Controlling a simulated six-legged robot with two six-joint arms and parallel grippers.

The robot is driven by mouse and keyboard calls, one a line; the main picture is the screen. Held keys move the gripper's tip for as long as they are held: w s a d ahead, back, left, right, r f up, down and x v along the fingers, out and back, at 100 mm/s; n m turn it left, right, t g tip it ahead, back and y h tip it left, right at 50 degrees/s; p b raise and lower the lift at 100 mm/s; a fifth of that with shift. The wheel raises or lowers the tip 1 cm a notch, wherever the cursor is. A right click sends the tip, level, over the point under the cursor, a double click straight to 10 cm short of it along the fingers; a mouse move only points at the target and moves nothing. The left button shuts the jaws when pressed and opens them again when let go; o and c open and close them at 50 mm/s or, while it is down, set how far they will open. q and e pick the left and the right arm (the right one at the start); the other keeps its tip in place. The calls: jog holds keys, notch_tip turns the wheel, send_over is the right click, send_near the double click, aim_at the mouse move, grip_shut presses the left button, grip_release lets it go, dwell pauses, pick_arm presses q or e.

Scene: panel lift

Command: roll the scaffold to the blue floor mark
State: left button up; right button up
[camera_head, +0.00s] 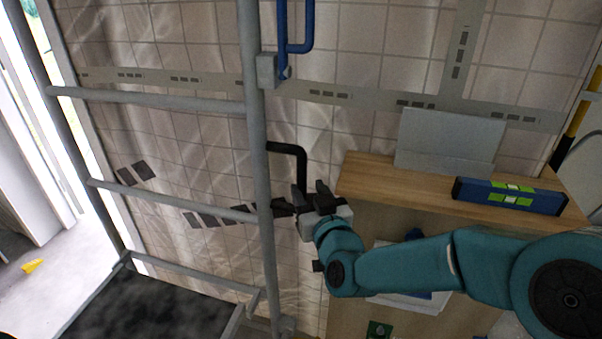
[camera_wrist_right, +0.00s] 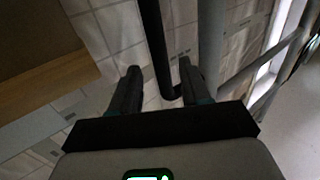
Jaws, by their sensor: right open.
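The scaffold (camera_head: 258,150) is a frame of grey tubes with rungs on the left of the head view. Its dark platform (camera_head: 140,312) shows at the bottom. A black handle (camera_head: 303,160) sticks out from its right post. My right gripper (camera_head: 311,191) is at the lower end of this handle, jaws open. In the right wrist view the black handle (camera_wrist_right: 152,40) runs between the two spread fingers of my right gripper (camera_wrist_right: 158,78), with gaps beside it. My left gripper is not in view. No blue floor mark shows.
A wooden cabinet (camera_head: 365,175) with a blue level (camera_head: 510,195) and a grey panel (camera_head: 450,140) stands at right, against the tiled wall. A blue bent bar (camera_head: 307,25) is at the top of the post. Open floor (camera_head: 65,265) with a small yellow object (camera_head: 32,266) lies at left.

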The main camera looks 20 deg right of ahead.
aim_at(303, 181)
jog(key=w, duration=0.4)
jog(key=shift+w+p, duration=0.15)
jog(key=shift+p, duration=0.25)
jog(key=shift+w, duration=0.45)
grip_shut()
jog(key=shift+f, duration=0.15)
